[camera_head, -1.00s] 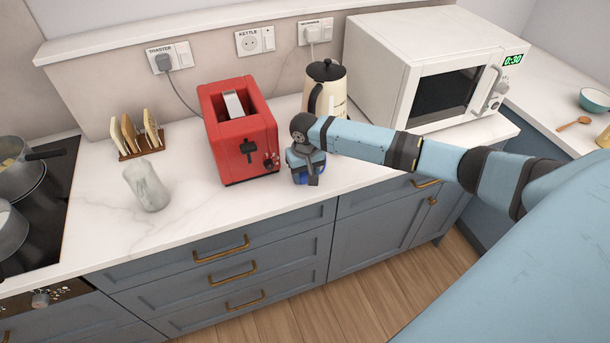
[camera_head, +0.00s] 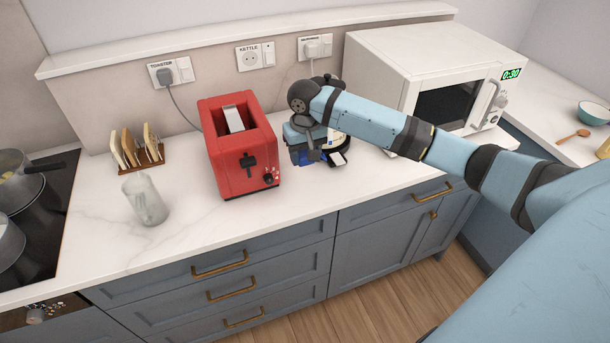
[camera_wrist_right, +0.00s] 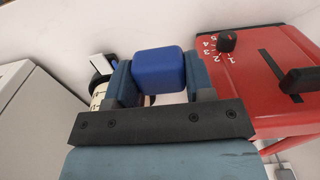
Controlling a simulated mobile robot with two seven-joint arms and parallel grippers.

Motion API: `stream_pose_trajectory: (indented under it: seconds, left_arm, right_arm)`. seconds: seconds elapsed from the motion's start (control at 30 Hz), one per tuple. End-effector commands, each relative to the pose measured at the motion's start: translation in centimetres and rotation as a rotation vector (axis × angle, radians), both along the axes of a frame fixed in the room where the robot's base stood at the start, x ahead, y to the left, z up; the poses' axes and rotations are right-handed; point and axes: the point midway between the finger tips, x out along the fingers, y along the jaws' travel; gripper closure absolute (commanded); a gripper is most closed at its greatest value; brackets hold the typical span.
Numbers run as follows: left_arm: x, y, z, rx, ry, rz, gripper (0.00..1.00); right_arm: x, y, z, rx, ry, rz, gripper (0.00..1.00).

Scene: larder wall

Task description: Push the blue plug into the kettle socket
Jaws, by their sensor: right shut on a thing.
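The blue plug (camera_wrist_right: 158,70) sits between the fingers of my right gripper (camera_wrist_right: 160,82) in the right wrist view. The gripper is shut on it. In the head view my right gripper (camera_head: 306,154) is just right of the toaster, in front of the kettle, and only a sliver of blue shows under it. The kettle socket (camera_head: 249,58) is on the wall plate labelled KETTLE, behind the toaster, and is empty. The plug is apart from it, to its right and nearer the camera. My left gripper is not in view.
The red toaster (camera_head: 240,150) stands below the socket. The kettle (camera_wrist_right: 99,92) is largely hidden behind my arm in the head view. A microwave (camera_head: 425,75) is at the right, a toast rack (camera_head: 148,165) and glass jug (camera_head: 145,200) at the left. Toaster and microwave sockets hold grey plugs.

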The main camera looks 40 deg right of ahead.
Motion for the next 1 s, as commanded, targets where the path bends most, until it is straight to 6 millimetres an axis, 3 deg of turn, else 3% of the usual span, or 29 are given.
stream_pose_trajectory:
  seconds: [0.2, 0.4, 1.0]
  left_arm:
    - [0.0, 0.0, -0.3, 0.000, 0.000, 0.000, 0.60]
    - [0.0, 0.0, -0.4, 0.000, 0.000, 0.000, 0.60]
    - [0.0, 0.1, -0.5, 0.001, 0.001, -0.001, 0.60]
  right_arm:
    - [0.1, 0.0, 5.0, -0.001, -0.003, -0.001, 0.72]
    - [0.0, 0.0, 7.1, 0.000, 0.000, -0.001, 0.72]
    - [0.2, -0.1, 7.3, 0.003, 0.016, 0.029, 0.72]
